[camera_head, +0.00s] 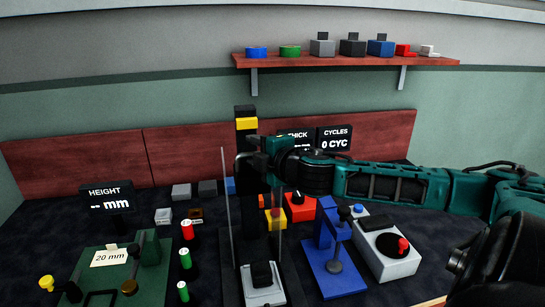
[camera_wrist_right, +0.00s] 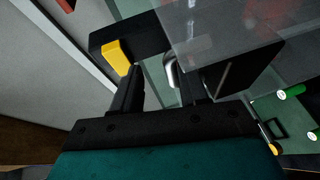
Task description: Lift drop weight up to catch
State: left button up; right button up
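The drop-weight stand has a dark column with a yellow catch (camera_head: 246,124) near its top, two thin guide rods (camera_head: 227,200) and a base with a light plate (camera_head: 262,296). My right gripper (camera_head: 247,160) is at the upper part of the column, below the yellow catch. The right wrist view shows its two dark fingers (camera_wrist_right: 160,90) apart, with a silver handle (camera_wrist_right: 170,68) between them and a visible gap on the left side. The dark body by the handle seems to be the drop weight, partly hidden by my gripper. The yellow catch (camera_wrist_right: 117,57) shows there too. My left gripper is out of view.
A green height gauge (camera_head: 108,270) and several red and green cylinders (camera_head: 186,259) are at left. A wooden shelf (camera_head: 345,61) is above.

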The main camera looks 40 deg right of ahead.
jog(key=p+v, duration=0.2)
jog(key=v, duration=1)
jog(key=shift+s, duration=0.3)
dwell(0.7)
jog(key=s+a+f+m+g+y, duration=0.1)
jog(key=s+f+m+g, duration=0.2)
jog(key=f, duration=0.8)
jog(key=s+a+f+m+g, duration=0.1)
jog(key=s+f+m, duration=0.3)
jog(key=f, duration=0.8)
jog(key=a+f+m+y, duration=0.1)
jog(key=a+f+m, duration=0.1)
jog(key=a, duration=0.4)
jog(key=a+f+m+y, duration=0.1)
jog(key=a+f, duration=0.3)
jog(key=a, duration=0.2)
jog(key=a+f+m+g+y, duration=0.1)
jog(key=a+f+m, duration=0.1)
jog(key=a+f, duration=0.2)
jog(key=a, duration=0.3)
jog(key=shift+s+m+y, duration=0.3)
jog(key=shift+s+y, duration=0.1)
